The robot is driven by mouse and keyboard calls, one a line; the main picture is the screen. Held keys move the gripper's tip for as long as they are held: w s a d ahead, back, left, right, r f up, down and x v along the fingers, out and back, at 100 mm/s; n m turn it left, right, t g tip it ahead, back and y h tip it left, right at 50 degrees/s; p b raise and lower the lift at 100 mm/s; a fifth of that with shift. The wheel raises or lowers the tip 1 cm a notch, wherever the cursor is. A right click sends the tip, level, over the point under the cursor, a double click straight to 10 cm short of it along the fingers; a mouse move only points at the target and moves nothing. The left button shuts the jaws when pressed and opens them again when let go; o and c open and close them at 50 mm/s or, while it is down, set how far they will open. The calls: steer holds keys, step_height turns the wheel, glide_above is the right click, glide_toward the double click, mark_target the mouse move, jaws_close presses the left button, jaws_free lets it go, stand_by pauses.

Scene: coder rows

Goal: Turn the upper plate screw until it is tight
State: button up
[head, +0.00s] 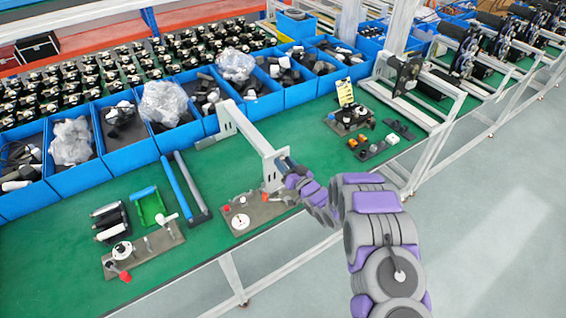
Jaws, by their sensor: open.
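A pale upright plate (271,172) stands on the green workbench at the front end of a long pale bar (247,128). My gripper (283,162) is at the right side of this plate, near its upper part, with my purple and grey arm reaching in from the lower right. The gripper is open, but its fingers are small in the picture and partly merge with the plate. I cannot make out the upper plate screw; it is too small or hidden by the gripper. I cannot tell whether the fingers touch the plate.
A base with a white disc and red knobs (240,222) lies below the plate. Another fixture (145,248) is at the left front. Blue bins (187,137) line the back. A small fixture (350,120) stands to the right.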

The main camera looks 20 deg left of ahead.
steer(key=shift+n+b, duration=4.5)
steer(key=shift+b, duration=0.35)
steer(key=shift+c, duration=0.3)
jaws_close()
steer(key=shift+p, duration=0.3)
